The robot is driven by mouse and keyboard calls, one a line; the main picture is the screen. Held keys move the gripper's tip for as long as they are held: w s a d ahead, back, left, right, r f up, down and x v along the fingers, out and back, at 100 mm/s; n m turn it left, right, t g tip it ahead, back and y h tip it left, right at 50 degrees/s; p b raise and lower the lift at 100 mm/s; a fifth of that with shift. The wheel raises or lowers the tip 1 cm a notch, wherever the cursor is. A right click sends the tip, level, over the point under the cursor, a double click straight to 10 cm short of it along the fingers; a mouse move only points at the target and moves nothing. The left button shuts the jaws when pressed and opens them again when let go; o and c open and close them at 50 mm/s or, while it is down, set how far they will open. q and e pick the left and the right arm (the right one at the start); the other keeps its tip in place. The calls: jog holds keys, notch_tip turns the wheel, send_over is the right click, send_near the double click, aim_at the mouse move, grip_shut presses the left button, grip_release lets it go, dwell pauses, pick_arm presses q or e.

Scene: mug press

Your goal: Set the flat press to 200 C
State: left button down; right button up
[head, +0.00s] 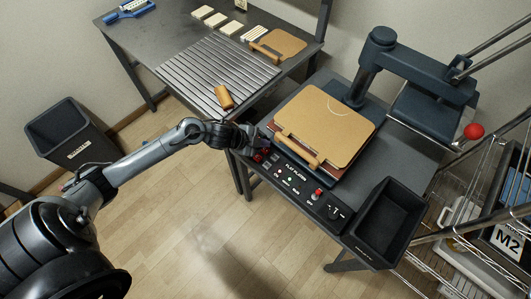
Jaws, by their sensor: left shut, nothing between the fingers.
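The flat press (375,75) stands on the dark table, its dark blue upper arm and platen swung out to the right. A tan board with a handle (325,122) lies over its lower platen. The control panel (300,183), marked as a flat platen, runs along the front edge with small knobs and buttons. A red control (259,157) sits at its left end and another red one (318,194) further right. My left gripper (258,138) is shut and empty at the panel's left end, close to the left red control; contact cannot be told. Any temperature reading is too small to read.
An empty black bin (388,222) sits right of the panel. A waste bin (72,130) is at left, a metal rack (490,220) at right.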

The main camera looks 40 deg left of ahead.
pick_arm(q)
jog(key=shift+f, duration=0.7)
jog(key=shift+f+b, duration=0.15)
jog(key=shift+b, duration=0.15)
dwell(1.3)
jog(key=shift+f, duration=0.3)
jog(key=shift+f+b, duration=0.35)
jog(key=shift+f, duration=0.15)
dwell(0.7)
jog(key=shift+r, duration=0.1)
jog(key=shift+r+p, duration=0.5)
jog(key=shift+p, duration=0.1)
jog(key=shift+r+p, duration=0.3)
jog(key=shift+p, duration=0.05)
jog(key=shift+r, duration=0.15)
